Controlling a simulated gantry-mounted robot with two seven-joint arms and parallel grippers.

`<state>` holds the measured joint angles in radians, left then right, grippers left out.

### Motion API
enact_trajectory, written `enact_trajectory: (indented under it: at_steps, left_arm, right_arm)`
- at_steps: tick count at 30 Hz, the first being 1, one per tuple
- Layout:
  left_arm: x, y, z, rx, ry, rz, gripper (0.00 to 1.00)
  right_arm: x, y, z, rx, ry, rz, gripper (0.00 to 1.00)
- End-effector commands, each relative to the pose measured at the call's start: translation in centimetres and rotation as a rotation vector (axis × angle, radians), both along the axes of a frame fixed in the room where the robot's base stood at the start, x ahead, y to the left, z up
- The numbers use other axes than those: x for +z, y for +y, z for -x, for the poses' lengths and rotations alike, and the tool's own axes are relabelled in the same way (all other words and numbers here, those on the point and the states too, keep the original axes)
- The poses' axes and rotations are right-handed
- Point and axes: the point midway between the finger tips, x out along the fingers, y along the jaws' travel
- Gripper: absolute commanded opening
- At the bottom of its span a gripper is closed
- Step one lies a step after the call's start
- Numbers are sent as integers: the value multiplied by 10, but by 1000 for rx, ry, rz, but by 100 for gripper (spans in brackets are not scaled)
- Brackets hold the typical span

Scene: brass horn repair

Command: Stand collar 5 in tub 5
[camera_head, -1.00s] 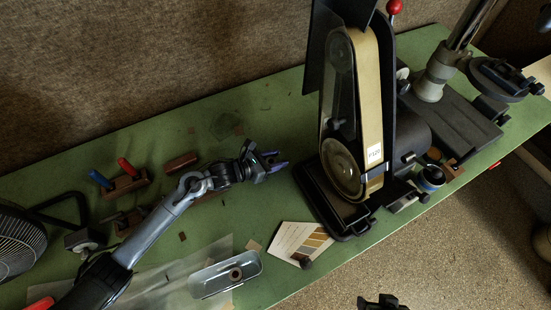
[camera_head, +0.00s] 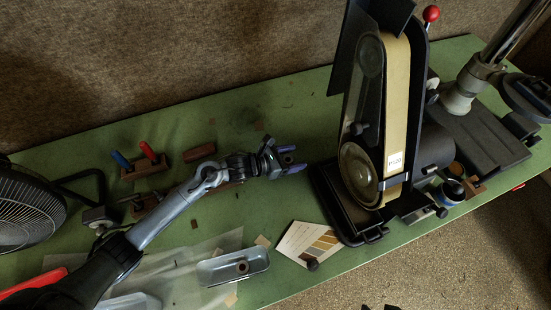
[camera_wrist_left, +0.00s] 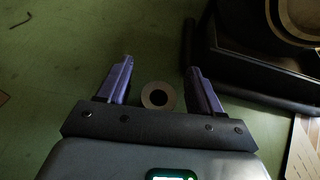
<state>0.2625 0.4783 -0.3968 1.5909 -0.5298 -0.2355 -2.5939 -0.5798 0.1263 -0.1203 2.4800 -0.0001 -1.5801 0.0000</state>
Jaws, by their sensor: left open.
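My left gripper (camera_head: 291,158) is open above the green bench, left of the belt grinder. In the left wrist view its two purple fingers (camera_wrist_left: 158,76) stand wide apart. A small grey ring with a dark centre, seemingly a collar (camera_wrist_left: 147,101), shows between them; I cannot tell its height or read a number. A grey oval tub (camera_head: 212,271) lies near the bench's front edge, with a brownish ring (camera_head: 242,267) inside it. No tub number is readable. Only small dark tips, perhaps my right gripper, show at the bottom edge of the head view.
The belt grinder (camera_head: 395,110) stands right of my left gripper; its base also shows in the wrist view. A sample card (camera_head: 308,240) lies before it. Red and blue handled tools (camera_head: 145,168), brown blocks and a fan (camera_head: 28,205) are at left. Another tray (camera_head: 132,301) is partly hidden.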

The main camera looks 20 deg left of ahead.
Motion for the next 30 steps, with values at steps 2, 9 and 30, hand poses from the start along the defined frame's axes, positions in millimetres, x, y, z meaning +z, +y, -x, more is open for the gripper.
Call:
enact_trajectory:
  at_steps: [2,9,30]
  left_arm:
    - [3,8,7,0,-1,-5,65]
    - [19,33,38,0,-1,-6,65]
    - [45,70,84,0,-1,0,66]
  right_arm:
    - [1,0,0,0,-1,0,61]
    - [3,0,0,-2,-1,-2,61]
    - [3,2,0,-6,0,-9,61]
